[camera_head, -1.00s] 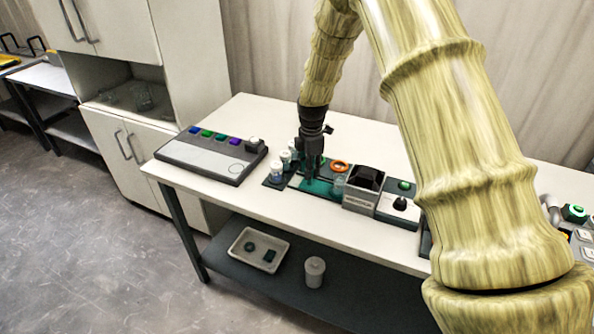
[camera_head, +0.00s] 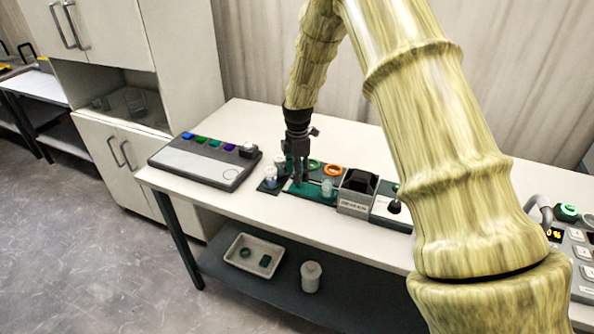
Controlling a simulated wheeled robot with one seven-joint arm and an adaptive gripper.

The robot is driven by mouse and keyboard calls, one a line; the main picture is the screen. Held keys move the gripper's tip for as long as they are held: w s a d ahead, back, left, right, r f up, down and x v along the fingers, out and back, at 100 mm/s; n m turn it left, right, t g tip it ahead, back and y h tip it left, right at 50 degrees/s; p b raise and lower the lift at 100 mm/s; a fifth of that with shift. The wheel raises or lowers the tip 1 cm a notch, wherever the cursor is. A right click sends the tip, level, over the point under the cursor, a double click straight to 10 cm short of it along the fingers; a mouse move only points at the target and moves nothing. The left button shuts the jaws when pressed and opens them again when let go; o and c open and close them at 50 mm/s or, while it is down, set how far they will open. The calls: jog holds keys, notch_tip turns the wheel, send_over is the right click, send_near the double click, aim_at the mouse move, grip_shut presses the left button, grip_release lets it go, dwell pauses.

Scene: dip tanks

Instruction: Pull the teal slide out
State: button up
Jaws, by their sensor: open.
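My gripper (camera_head: 298,178) points down over the left part of a teal strip (camera_head: 322,194) on the white table. Its fingers are open; whether they touch anything there is too small to tell. A separate teal slide cannot be made out; the fingers hide part of the strip. A green ring (camera_head: 314,164) and an orange ring (camera_head: 333,170) lie just right of and behind the gripper. A small clear jar (camera_head: 327,187) stands in front of the orange ring. White-capped vials (camera_head: 270,175) stand close on the left.
A grey panel (camera_head: 203,164) with several coloured blocks lies at the table's left. A grey box with a dark opening (camera_head: 357,190) stands right of the strip. My arm covers the table's right side. A tray (camera_head: 254,254) and a white canister (camera_head: 311,276) are on the lower shelf.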

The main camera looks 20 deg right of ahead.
jog(key=shift+r, duration=0.1)
notch_tip(320, 180, up, 12)
dwell(0.5)
dwell(0.4)
